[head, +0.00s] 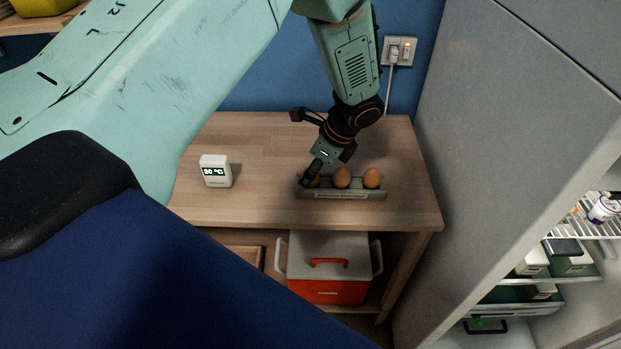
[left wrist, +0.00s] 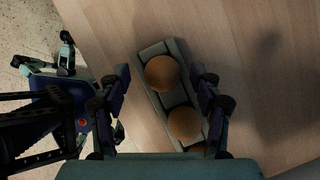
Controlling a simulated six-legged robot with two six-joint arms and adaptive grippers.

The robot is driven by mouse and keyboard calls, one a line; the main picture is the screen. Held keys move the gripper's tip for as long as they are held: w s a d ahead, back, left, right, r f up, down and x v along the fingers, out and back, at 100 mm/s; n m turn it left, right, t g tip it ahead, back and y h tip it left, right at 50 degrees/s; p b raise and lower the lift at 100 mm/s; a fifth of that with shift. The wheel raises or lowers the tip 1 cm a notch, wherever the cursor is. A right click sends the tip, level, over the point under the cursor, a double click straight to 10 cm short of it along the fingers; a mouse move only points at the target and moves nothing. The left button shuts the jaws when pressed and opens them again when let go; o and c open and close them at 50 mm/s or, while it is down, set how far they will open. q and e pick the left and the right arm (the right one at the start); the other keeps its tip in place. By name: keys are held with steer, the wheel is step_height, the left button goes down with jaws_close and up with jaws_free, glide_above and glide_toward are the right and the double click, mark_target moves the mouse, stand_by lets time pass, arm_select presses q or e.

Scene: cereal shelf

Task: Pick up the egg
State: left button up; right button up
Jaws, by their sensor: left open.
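A narrow grey egg tray (head: 345,194) lies near the front edge of the wooden table and holds brown eggs. A middle egg (head: 342,178) and a right egg (head: 372,178) show clearly in the head view. A left egg is mostly hidden behind my left gripper (head: 311,176), which points down at the tray's left end. In the left wrist view, my left gripper (left wrist: 160,75) is open, with one finger on each side of the tray. One egg (left wrist: 162,73) appears between the fingertips; contact cannot be told. Another egg (left wrist: 185,123) is lower, and a third is partly hidden. My right gripper is not in view.
A white temperature display (head: 216,171) stands left of the tray on the table (head: 260,140). A red-and-grey cooler (head: 328,268) sits below. A large grey panel (head: 500,130) rises on the right beside open fridge shelves. A wall socket (head: 398,51) is behind.

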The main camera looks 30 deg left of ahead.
arm_select(q)
steer(key=shift+w+f, duration=0.1)
steer(key=shift+f, duration=0.05)
steer(key=c, duration=1.2)
steer(key=shift+c, duration=0.3)
